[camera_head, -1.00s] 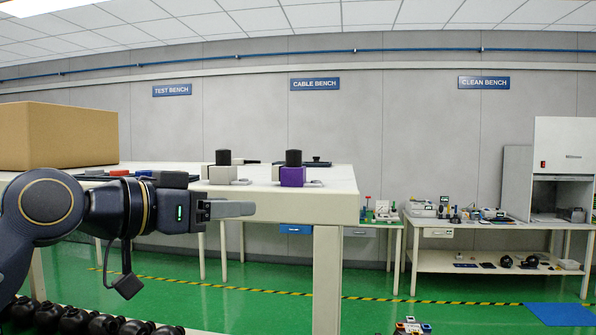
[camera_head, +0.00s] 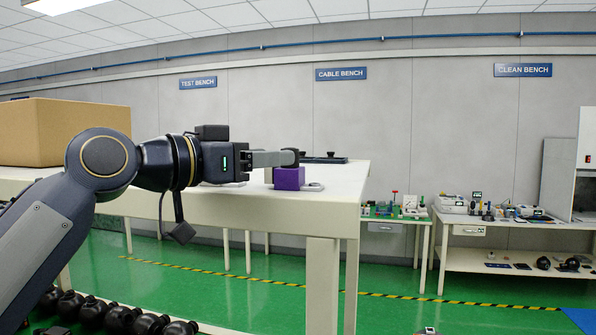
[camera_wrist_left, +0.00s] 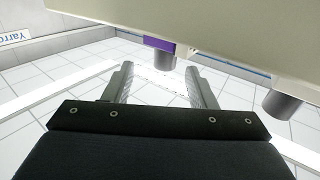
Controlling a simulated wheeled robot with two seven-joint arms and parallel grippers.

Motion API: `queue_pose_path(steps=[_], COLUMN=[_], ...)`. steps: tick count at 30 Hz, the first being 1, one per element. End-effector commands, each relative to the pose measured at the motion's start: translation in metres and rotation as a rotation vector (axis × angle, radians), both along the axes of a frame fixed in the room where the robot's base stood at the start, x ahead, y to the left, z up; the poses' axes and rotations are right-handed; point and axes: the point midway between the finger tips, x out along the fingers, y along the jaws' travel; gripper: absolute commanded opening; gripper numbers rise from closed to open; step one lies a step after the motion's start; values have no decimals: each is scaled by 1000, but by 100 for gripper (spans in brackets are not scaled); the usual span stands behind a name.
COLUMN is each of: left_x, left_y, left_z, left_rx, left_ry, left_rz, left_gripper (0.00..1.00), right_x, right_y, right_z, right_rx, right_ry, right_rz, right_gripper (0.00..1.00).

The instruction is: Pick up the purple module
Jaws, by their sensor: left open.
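The purple module (camera_head: 289,178) sits on the white bench near its front right edge, with a dark round knob on top and a pale tab at its right. My left gripper (camera_head: 285,158) reaches in level from the left, its fingers at knob height just above the purple body. In the left wrist view, the purple module (camera_wrist_left: 158,43) hangs from the top of the picture with its dark knob (camera_wrist_left: 163,61) between and just beyond the tips of the open fingers (camera_wrist_left: 160,80). Whether a finger touches the knob cannot be told. My right gripper is not in view.
The white bench top (camera_head: 340,183) ends just right of the module. A second dark knob (camera_wrist_left: 283,104) shows at the right in the left wrist view. A cardboard box (camera_head: 60,132) stands at the back left. A dark flat tray (camera_head: 323,160) lies behind the module.

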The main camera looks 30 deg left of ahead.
Motion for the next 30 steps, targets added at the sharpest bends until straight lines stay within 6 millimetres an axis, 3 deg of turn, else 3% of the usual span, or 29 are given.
queue_pose_path(steps=[12,21,30], left_x=[54,58,58], left_y=[-13,-14,-14], left_z=[-2,-3,-3], left_rx=[-1,-2,-2], left_ry=[1,0,0], left_rz=[-1,0,1], left_gripper=[51,51,12], right_x=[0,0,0], right_y=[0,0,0], right_z=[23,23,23], right_rx=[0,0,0], right_ry=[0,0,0], right_rz=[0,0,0], right_gripper=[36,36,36])
